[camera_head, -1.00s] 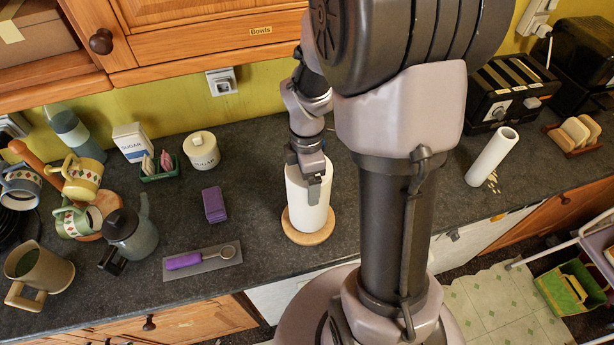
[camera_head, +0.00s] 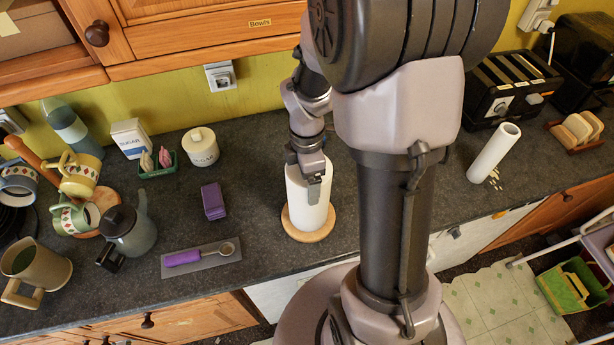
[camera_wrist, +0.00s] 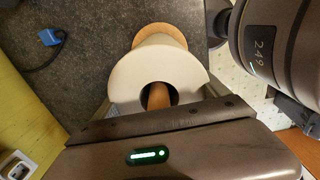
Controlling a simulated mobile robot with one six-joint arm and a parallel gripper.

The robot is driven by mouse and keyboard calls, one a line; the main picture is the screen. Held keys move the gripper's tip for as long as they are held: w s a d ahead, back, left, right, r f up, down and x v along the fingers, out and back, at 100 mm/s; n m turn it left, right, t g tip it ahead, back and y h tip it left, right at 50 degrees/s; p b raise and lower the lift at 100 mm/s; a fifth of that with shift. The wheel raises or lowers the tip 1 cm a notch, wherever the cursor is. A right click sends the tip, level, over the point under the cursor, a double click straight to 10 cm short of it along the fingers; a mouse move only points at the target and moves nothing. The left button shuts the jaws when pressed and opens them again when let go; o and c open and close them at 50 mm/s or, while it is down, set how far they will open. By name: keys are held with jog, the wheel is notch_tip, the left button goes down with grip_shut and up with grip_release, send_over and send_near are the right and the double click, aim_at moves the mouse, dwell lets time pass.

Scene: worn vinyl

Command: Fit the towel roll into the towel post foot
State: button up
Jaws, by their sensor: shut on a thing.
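The white towel roll (camera_head: 297,200) is upright in my gripper (camera_head: 313,185), which is shut on it near its upper part. The towel post foot (camera_head: 308,233) is a round wooden disc on the dark counter, directly under the roll. In the wrist view I look down on the roll's end (camera_wrist: 190,75). A wooden post (camera_wrist: 158,97) shows inside its hole, so the roll is around the post. The disc's rim (camera_wrist: 165,32) shows past the roll's far side. Whether the roll's bottom touches the disc is hard to tell.
A purple-handled tool on a grey mat (camera_head: 213,265) and a purple box (camera_head: 213,201) lie to the left. A teapot (camera_head: 130,232) and mugs stand farther left. A second white cylinder (camera_head: 490,156) and a toaster (camera_head: 505,88) are at right. Counter around the foot is clear.

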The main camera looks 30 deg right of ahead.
jog(key=o, duration=1.8)
notch_tip(320, 180, up, 18)
jog(key=p, duration=0.4)
jog(key=shift+f+p, duration=0.25)
jog(key=shift+p, duration=0.15)
